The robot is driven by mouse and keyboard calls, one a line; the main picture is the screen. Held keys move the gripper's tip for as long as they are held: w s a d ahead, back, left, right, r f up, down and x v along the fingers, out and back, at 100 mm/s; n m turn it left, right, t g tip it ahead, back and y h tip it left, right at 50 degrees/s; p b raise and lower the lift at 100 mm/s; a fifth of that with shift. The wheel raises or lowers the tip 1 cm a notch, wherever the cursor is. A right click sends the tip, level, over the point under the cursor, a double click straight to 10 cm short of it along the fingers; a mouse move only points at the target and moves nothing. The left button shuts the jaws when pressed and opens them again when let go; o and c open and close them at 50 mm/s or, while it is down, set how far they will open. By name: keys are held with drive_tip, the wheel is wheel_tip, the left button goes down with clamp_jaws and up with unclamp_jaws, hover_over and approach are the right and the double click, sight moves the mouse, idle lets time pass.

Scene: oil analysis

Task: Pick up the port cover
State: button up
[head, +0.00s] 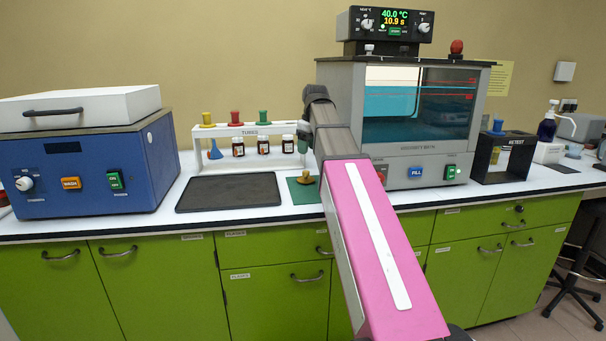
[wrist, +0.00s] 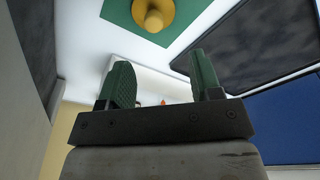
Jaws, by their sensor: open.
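A yellow knobbed round piece, which looks like the port cover (head: 305,178), lies on a small green mat (head: 297,194) on the bench, just left of my arm. In the wrist view the port cover (wrist: 152,14) shows at the top edge, partly cut off, on the green mat (wrist: 117,12). My gripper (wrist: 160,70) is open, with two green fingers apart and nothing between them. The port cover is beyond the fingertips and not touched.
A dark flat tray (head: 229,192) lies left of the mat. Behind it is a white rack (head: 240,130) with bottles and coloured stoppers. A grey bath unit (head: 430,165) with a red knob (head: 456,47) on top stands close on the right; a blue unit (head: 85,165) stands far left.

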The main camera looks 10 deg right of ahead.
drive_tip(key=shift+w+f, duration=0.25)
drive_tip(key=shift+w, duration=0.05)
hover_over(306, 171)
drive_tip(key=f, duration=0.4)
drive_tip(key=shift+s+f, duration=0.3)
drive_tip(key=shift+f, duration=0.05)
drive_tip(key=shift+w+f, duration=0.15)
drive_tip(key=shift+f, duration=1.2)
drive_tip(key=shift+w+f, duration=0.15)
drive_tip(key=shift+f, duration=1.15)
drive_tip(key=c, duration=1)
